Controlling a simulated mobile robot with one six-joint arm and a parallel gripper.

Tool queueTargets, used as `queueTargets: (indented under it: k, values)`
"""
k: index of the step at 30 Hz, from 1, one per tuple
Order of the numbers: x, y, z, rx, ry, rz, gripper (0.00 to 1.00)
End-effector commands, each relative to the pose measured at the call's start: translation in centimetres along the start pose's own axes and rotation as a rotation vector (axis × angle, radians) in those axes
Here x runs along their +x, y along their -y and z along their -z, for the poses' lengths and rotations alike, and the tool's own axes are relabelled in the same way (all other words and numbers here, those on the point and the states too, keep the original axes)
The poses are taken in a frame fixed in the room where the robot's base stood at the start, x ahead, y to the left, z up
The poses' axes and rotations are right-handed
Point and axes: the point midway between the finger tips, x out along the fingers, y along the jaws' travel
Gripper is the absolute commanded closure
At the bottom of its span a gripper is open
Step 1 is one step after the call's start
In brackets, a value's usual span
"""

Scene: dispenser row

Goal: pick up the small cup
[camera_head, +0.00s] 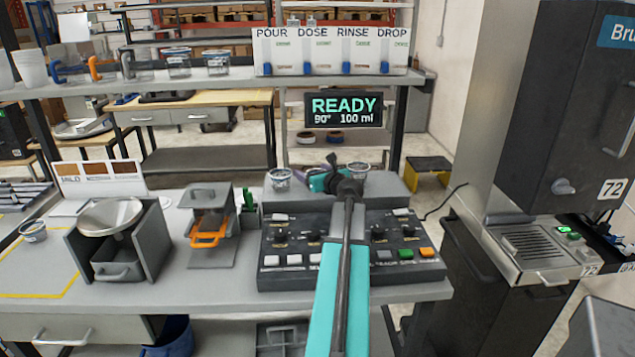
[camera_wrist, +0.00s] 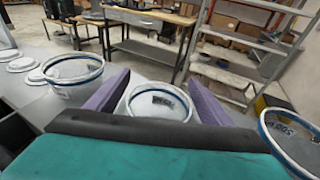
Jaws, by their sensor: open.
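Clear cups with blue rims stand behind the control panel. In the wrist view one cup (camera_wrist: 158,103) stands between the two purple fingers of my gripper (camera_wrist: 158,80) and looks the smallest; its label is too blurred to read. A left cup (camera_wrist: 72,75) and a larger right cup (camera_wrist: 288,138) stand outside the fingers. In the head view the left cup (camera_head: 280,178) and right cup (camera_head: 358,170) show, while my gripper (camera_head: 325,168) and wrist hide the middle one. My gripper is open around the middle cup; contact cannot be told.
The grey control panel (camera_head: 285,258) with knobs and buttons lies below my arm. A shelf (camera_head: 230,76) with several cups and jars crosses above. A display (camera_head: 344,110) reads READY, 90°, 100 ml. A dark machine (camera_head: 570,110) stands right.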

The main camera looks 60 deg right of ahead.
Motion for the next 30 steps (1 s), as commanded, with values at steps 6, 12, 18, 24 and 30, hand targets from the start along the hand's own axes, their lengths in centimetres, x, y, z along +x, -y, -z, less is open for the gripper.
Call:
queueTargets:
  k: [6, 12, 18, 24, 30]
  values:
    - [-0.08, 0.05, 0.03, 0.000, 0.000, 0.001, 0.26]
    - [-0.08, 0.05, 0.04, 0.000, 0.000, 0.001, 0.26]
    - [-0.08, 0.05, 0.03, 0.000, 0.000, 0.001, 0.49]
    - [-0.09, 0.04, 0.03, 0.000, 0.000, 0.001, 0.68]
    - [-0.09, 0.05, -0.03, 0.000, 0.000, 0.001, 0.68]
